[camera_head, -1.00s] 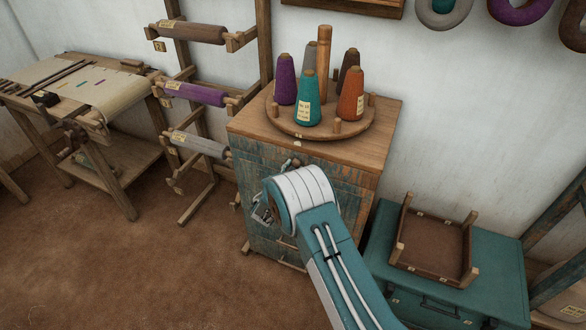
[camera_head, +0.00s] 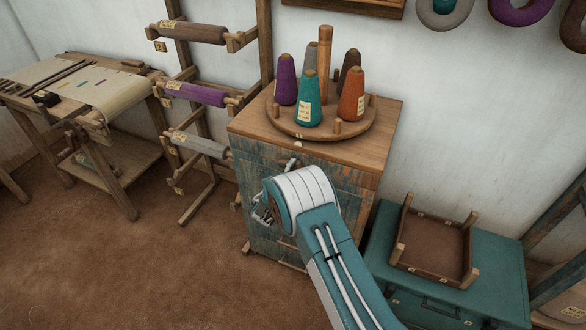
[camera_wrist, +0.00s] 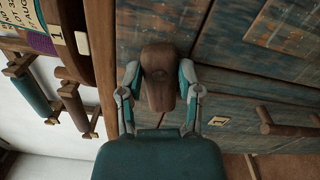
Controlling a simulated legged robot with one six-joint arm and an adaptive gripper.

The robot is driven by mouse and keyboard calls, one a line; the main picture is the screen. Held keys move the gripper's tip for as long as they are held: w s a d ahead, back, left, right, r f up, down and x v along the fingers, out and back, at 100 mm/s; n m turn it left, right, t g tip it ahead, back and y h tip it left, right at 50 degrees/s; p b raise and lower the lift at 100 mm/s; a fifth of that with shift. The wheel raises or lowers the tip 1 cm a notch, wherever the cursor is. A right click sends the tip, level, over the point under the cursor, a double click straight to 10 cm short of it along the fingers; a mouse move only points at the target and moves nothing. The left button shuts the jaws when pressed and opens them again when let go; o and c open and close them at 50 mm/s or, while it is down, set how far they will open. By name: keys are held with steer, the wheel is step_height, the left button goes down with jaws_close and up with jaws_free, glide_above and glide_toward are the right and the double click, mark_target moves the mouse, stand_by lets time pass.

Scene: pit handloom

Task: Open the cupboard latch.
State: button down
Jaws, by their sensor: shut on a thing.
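The cupboard (camera_head: 362,165) is a wooden cabinet with a weathered teal front, and it also fills much of the wrist view (camera_wrist: 235,55). The latch (camera_wrist: 160,75) is a brown rounded wooden piece on the cupboard front. My gripper (camera_wrist: 160,78) is shut on it, with one finger touching each side. In the head view, my gripper (camera_head: 263,213) is at the cupboard front and is partly hidden by my wrist. The latch cannot be made out clearly there.
A round wooden stand (camera_head: 282,124) with several yarn cones sits on the cupboard top. A rack of rollers (camera_head: 195,95) stands to the left. The front-left floor is clear.

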steer(key=shift+f+m, duration=0.1)
steer(key=shift+m, duration=1.2)
steer(key=shift+d+f+m, duration=0.1)
steer(key=shift+d+m, duration=0.05)
steer(key=shift+m, duration=0.15)
steer(key=shift+c, duration=1.4)
jaws_free()
steer(key=shift+s, duration=0.2)
steer(key=v, duration=1.1)
steer(key=shift+s+a, duration=0.2)
steer(key=shift+s, duration=0.05)
